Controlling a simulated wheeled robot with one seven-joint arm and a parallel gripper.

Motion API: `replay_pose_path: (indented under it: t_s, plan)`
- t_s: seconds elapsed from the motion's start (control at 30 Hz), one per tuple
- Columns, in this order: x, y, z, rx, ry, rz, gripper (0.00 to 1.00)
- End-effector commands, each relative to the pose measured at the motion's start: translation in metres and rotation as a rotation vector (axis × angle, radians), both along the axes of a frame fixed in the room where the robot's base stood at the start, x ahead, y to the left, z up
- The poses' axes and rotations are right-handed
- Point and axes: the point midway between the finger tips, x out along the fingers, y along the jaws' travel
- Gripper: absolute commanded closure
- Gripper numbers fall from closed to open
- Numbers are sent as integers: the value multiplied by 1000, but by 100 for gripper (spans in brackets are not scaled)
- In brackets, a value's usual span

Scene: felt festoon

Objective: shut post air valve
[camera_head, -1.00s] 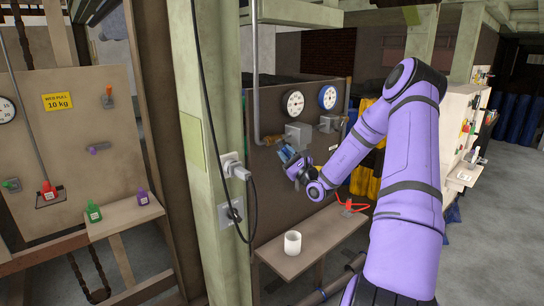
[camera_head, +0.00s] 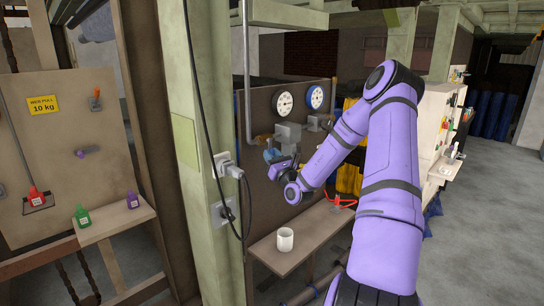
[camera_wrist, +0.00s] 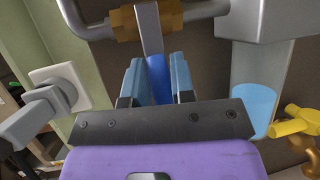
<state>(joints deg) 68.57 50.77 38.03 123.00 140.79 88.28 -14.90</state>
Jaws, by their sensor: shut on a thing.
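The valve's brass body (camera_wrist: 124,24) sits on a grey pipe in the wrist view. Its lever has a grey arm and a blue grip (camera_wrist: 157,80), and it points from the body toward my gripper, across the pipe. My gripper (camera_wrist: 156,82) is shut on the blue grip, with one pale blue finger on each side. The end of the grip is hidden behind my gripper's dark front plate. In the head view my gripper (camera_head: 272,155) is at the panel, just below the brass fitting and the grey box (camera_head: 288,134); the lever is too small to make out there.
Two dials (camera_head: 284,103) are above the grey box. A shelf below bears a white cup (camera_head: 285,239) and a red item (camera_head: 341,200). A pale green post (camera_head: 198,120) with a plug and cable (camera_head: 233,171) stands close left. Open floor lies right.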

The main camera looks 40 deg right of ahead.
Motion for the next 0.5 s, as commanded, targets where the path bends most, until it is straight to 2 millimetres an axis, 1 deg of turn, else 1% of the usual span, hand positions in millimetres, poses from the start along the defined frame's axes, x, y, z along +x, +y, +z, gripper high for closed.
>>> replay_pose_path:
  t_s: [0.33,0.37,0.4,0.43,0.47,0.5]
  plan:
    - [0,1,-1,4,3,2,100]
    - [0,1,-1,4,3,2,70]
    - [0,1,-1,4,3,2,61]
    - [0,1,-1,4,2,2,54]
    - [0,1,-1,4,2,2,52]
    - [0,1,-1,4,2,2,52]
